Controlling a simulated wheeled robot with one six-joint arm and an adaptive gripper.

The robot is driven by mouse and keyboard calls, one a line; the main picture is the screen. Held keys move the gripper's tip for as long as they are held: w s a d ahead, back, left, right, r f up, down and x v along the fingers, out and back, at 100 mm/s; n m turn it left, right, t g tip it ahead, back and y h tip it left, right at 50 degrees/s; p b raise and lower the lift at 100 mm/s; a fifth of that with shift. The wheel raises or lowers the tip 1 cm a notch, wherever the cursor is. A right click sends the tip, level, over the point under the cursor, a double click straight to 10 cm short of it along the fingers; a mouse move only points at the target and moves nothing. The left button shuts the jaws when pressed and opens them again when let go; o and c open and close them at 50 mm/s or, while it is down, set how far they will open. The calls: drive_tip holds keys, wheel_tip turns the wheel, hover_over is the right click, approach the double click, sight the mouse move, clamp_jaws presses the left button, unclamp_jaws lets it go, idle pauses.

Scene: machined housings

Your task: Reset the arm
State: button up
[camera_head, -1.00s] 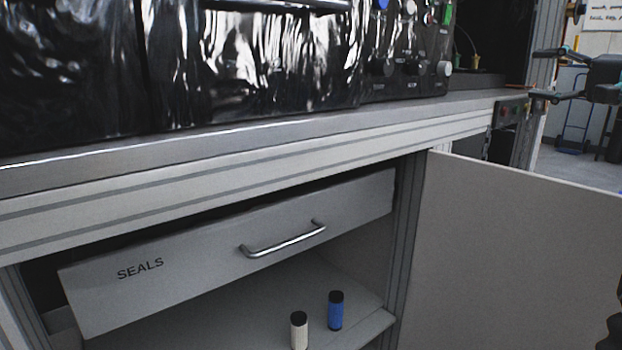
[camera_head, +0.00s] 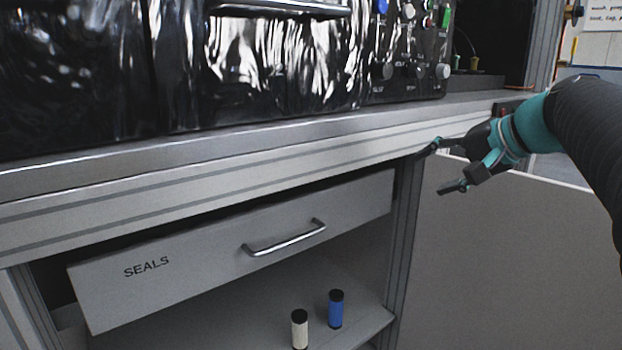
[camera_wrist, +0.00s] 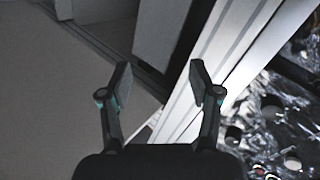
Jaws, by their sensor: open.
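My gripper (camera_head: 446,167) is in the head view at the right, in front of the upper corner of the open cabinet door and near the bench's front edge. Its fingers are apart and point left. The wrist view also shows the two fingers (camera_wrist: 160,84) spread with nothing between them. The bench frame post and pale bench edge lie beyond the fingers there.
A drawer marked SEALS (camera_head: 240,245) stands slightly pulled out below the bench edge (camera_head: 230,180). A white bottle (camera_head: 299,330) and a blue bottle (camera_head: 336,310) stand on the shelf beneath. The grey cabinet door (camera_head: 500,270) is open at right. A control panel (camera_head: 412,50) is above.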

drive_tip(key=s+a+f+n+g+h, duration=0.1)
drive_tip(key=s+a+f+n+h, duration=0.2)
drive_tip(key=s+f, duration=0.8)
drive_tip(key=s+a+f+n+g+h, duration=0.2)
drive_tip(key=s+a+f+n+h, duration=0.1)
drive_tip(key=s+f, duration=0.8)
wheel_tip(320, 180, down, 2)
drive_tip(key=shift+s+f+n+p, duration=0.15)
drive_tip(key=shift+s+n+p, duration=0.25)
drive_tip(key=shift+n, duration=0.1)
drive_tip(key=shift+a, duration=0.1)
